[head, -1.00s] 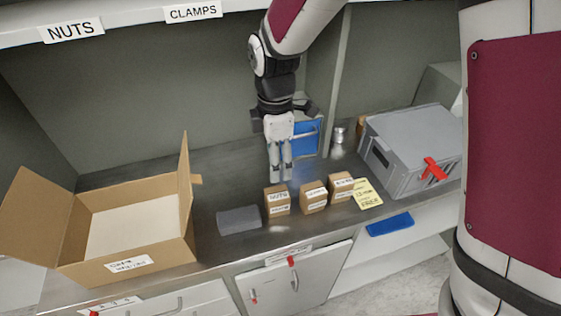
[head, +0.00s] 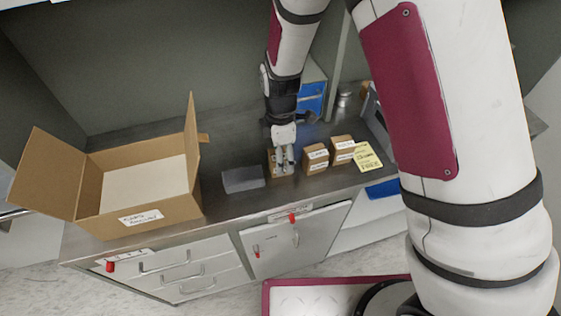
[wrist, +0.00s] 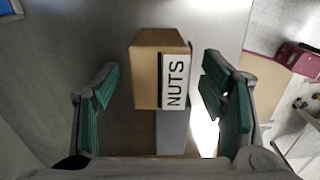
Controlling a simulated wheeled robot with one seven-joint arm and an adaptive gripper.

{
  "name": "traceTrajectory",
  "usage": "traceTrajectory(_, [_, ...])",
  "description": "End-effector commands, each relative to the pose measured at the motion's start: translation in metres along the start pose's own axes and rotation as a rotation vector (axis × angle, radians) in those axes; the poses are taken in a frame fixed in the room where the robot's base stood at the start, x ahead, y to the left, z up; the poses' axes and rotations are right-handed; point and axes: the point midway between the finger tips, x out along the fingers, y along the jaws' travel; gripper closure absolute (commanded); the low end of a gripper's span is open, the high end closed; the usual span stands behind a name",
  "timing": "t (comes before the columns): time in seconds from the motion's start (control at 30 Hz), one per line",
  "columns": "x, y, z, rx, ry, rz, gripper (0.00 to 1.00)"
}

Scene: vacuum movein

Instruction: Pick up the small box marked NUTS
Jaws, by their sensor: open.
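The small brown box marked NUTS (wrist: 147,75) stands on the metal counter in the wrist view, its white label facing right. It lies between and beyond the fingertips of my gripper (wrist: 160,95), with clear gaps on both sides. My gripper is open and empty. In the head view my gripper (head: 285,160) points down at the NUTS box (head: 272,168) and covers part of it. Whether the fingertips are beside the box or just above it is hard to tell.
Two similar small boxes, one (head: 315,158) and another (head: 342,149), stand to the right, beside a yellow note (head: 367,157). A grey block (head: 243,179) lies to the left. A large open carton (head: 170,211) stands farther left. The counter (head: 225,205) has bare metal along its front.

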Motion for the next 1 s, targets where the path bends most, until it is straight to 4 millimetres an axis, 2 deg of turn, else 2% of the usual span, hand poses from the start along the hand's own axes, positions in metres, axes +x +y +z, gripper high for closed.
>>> traceTrajectory(0.2, [0.02,0.0,0.0,0.001,0.001,0.001,0.35])
traceTrajectory(0.43, [0.021,0.001,0.0,0.0,0.001,0.002,0.35])
traceTrajectory(0.47, [0.021,0.001,0.0,0.0,0.001,0.002,0.37])
traceTrajectory(0.7, [0.021,0.001,0.0,0.0,0.001,0.001,0.92])
traceTrajectory(1.0, [0.02,0.001,-0.001,0.0,0.002,0.002,0.94])
